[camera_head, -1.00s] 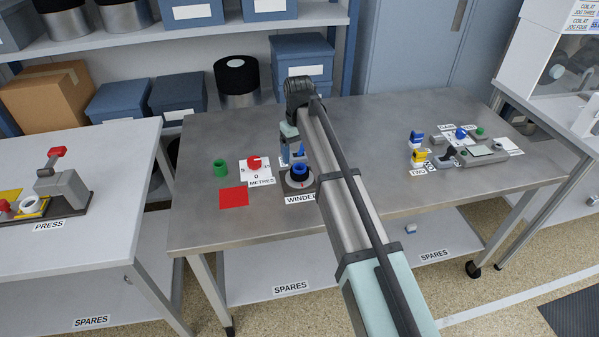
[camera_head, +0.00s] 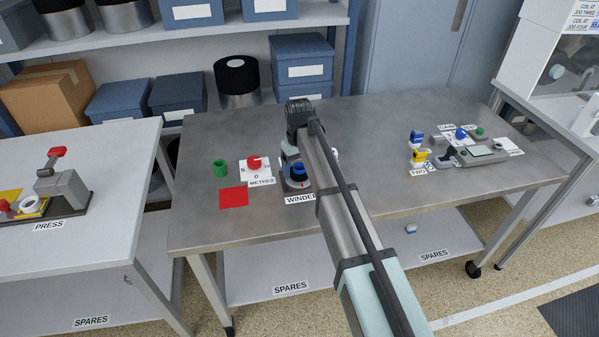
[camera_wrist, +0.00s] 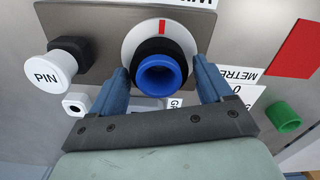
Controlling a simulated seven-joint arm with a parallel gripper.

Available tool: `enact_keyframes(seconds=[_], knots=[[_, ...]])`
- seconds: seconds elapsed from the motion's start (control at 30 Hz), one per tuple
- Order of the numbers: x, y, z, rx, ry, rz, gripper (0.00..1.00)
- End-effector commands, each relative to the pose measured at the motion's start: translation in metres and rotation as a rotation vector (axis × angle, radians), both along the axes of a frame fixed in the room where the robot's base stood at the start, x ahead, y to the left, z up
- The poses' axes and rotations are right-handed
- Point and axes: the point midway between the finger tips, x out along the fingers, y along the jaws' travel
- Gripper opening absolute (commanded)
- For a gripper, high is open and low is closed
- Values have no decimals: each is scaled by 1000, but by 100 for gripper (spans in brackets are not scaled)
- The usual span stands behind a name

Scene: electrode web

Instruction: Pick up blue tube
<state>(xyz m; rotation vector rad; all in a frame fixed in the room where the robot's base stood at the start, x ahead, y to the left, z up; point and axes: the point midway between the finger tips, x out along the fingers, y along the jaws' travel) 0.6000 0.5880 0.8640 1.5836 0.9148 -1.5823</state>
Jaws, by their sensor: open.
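The blue tube (camera_wrist: 162,78) stands open end up in a black ring at the winder, over a white disc with a red mark. In the head view the blue tube (camera_head: 299,171) shows beside my arm. My gripper (camera_wrist: 160,66) is open, with one blue finger on each side of the tube in the wrist view. I cannot tell whether the fingers touch it or how far above it they are. In the head view my arm hides most of the gripper.
A green tube (camera_head: 221,169), a red square (camera_head: 234,197) and a METRES dial card (camera_head: 257,172) lie left of the winder. Small devices (camera_head: 460,148) stand at the table's right. The table between is clear.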

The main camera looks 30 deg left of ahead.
Motion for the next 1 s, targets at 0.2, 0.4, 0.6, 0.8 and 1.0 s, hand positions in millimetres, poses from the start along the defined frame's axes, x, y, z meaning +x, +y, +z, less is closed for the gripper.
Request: enact_keyframes(seconds=[0.2, 0.4, 0.6, 0.8, 1.0], knots=[[0, 0, 0, 0, 0, 0, 61], [0, 0, 0, 0, 0, 0, 42], [0, 0, 0, 0, 0, 0, 23], [0, 0, 1, 0, 0, 0, 21], [0, 0, 12, 1, 0, 0, 21]])
